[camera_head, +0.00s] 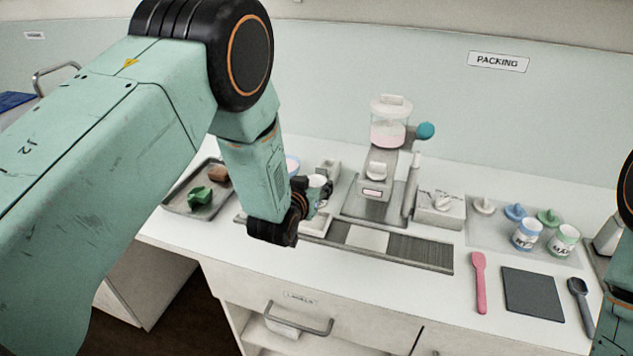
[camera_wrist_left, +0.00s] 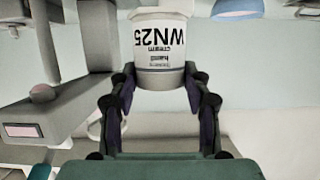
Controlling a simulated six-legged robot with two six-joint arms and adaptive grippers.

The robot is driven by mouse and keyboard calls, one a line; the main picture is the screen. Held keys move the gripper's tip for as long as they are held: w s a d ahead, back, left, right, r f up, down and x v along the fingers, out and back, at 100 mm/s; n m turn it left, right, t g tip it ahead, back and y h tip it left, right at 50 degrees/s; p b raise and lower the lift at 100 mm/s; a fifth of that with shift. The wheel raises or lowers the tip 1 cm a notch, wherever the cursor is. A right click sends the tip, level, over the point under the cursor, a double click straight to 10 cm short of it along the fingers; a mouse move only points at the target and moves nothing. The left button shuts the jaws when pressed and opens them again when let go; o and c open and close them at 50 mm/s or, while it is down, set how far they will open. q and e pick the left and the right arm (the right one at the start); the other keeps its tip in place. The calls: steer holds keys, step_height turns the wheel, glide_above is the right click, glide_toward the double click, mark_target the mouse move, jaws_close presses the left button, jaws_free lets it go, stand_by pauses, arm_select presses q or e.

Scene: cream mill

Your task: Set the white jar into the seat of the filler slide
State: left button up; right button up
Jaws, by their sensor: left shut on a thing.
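My left gripper (camera_head: 313,193) is shut on the white jar (camera_head: 318,181), at the left part of the filler slide. In the left wrist view the jar (camera_wrist_left: 160,48) sits between the two fingers (camera_wrist_left: 160,88), its "WN25" hand cream label upside down in the picture. The filler slide (camera_head: 425,253) is a long low track in front of the filling machine (camera_head: 376,186), with a pale plate and a dark ribbed part. The gripper hides part of the slide's left end, and I cannot tell whether the jar touches it. My right gripper is out of view.
A tray (camera_head: 180,208) with green and brown pieces lies left. A marbled box (camera_head: 440,208), blue-labelled jar (camera_head: 526,234), green-labelled jar (camera_head: 563,241) and coloured lids stand right. A pink spatula (camera_head: 479,283), dark mat (camera_head: 532,292) and dark scoop (camera_head: 581,303) lie near the front edge.

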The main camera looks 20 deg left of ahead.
arm_select(q)
steer(key=shift+s+a+f, duration=0.2)
steer(key=shift+a+f, duration=0.1)
steer(key=shift+a, duration=0.3)
steer(key=shift+s+a+f+b, duration=0.2)
steer(key=shift+b, duration=0.2)
steer(key=shift+s+f, duration=0.15)
steer(key=shift+f, duration=0.05)
steer(key=shift+d+f+b, duration=0.3)
steer(key=shift+b, duration=0.15)
steer(key=shift+w+d+f+b, duration=0.25)
steer(key=shift+d+f+b, duration=0.15)
steer(key=shift+f, duration=0.3)
steer(key=shift+w+a+f, duration=0.1)
steer(key=shift+f, duration=0.15)
steer(key=shift+a, duration=0.2)
steer(key=shift+s+a+r, duration=0.1)
steer(key=shift+s+a, duration=0.15)
steer(key=shift+d, duration=0.25)
steer(key=shift+w+d+b, duration=0.3)
steer(key=shift+a+f, duration=0.15)
steer(key=shift+f, duration=0.1)
steer(key=shift+s+a+r, duration=0.1)
steer(key=shift+r, duration=0.05)
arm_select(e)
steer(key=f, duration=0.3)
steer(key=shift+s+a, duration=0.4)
